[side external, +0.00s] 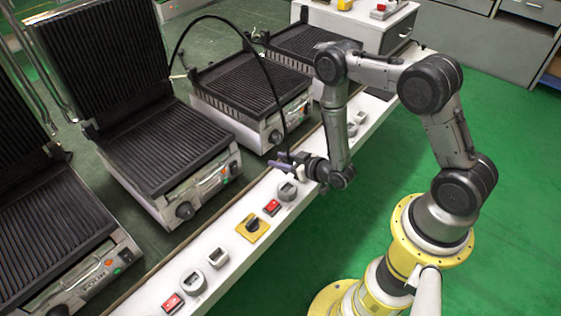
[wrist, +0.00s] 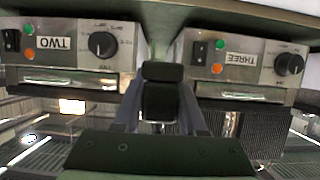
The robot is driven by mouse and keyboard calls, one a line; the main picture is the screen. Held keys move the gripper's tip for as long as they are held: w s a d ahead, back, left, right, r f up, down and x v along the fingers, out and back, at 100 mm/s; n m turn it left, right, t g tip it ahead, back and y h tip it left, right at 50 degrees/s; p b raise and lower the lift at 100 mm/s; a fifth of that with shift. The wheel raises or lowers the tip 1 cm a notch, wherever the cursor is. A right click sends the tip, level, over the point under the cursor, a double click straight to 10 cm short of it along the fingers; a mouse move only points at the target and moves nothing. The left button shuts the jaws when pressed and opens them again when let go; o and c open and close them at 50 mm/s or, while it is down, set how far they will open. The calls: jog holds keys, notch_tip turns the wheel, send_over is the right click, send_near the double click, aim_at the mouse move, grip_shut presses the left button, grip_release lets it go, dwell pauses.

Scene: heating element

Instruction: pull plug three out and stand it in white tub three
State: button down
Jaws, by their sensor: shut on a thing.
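My gripper (wrist: 160,108) is shut on a black plug (wrist: 162,75), which fills the space between its fingers in the wrist view. In the side view my gripper (side external: 281,161) is level and raised above the white bench strip, and a black cable arcs from it up and back to the grills. A round white tub (side external: 287,190) stands on the strip just below and in front of it. More white round (side external: 193,282) and square (side external: 218,257) fittings stand along the strip. Their numbers cannot be read, so I cannot tell which is tub three.
Ribbed grills (side external: 170,150) line the far side. The wrist view shows panels marked TWO (wrist: 55,43) and THREE (wrist: 240,58), with knobs and lights. Red switches (side external: 271,207) and a black knob on a yellow plate (side external: 253,226) stand on the strip. The green floor is clear.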

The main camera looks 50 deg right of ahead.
jog(key=d, duration=0.9)
jog(key=shift+r, duration=0.3)
jog(key=shift+d, duration=0.1)
jog(key=shift+f, duration=2.9)
jog(key=shift+f, duration=2.35)
jog(key=shift+c, duration=1.9)
grip_release()
